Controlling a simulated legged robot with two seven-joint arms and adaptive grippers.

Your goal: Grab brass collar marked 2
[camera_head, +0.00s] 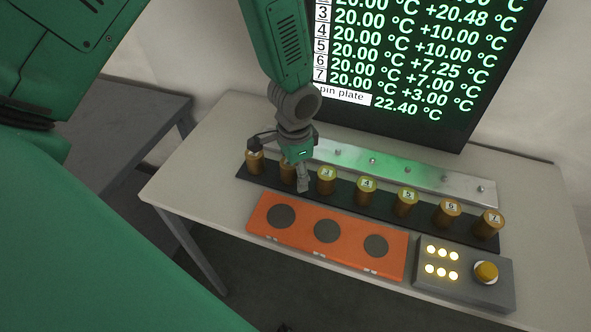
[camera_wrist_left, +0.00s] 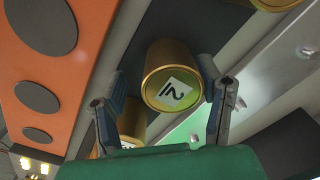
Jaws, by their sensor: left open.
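The brass collar marked 2 (camera_wrist_left: 172,88) stands on the dark strip, its labelled top facing the camera in the left wrist view. In the head view this collar (camera_head: 287,172) is partly hidden behind my left gripper (camera_head: 303,182). My left gripper is open and points down over the row. In the wrist view its two fingers (camera_wrist_left: 162,98) lie either side of the collar, with the right finger nearer to it. I cannot tell whether either finger touches it. My right gripper is not in view.
Collar 3 (camera_head: 327,182) and collar 1 (camera_head: 254,162) stand close on either side; several more continue rightward. An orange plate (camera_head: 300,237) with dark discs lies in front, a metal bar (camera_head: 400,173) behind. A grey button box (camera_head: 470,285) sits at right; a screen (camera_head: 420,70) stands behind.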

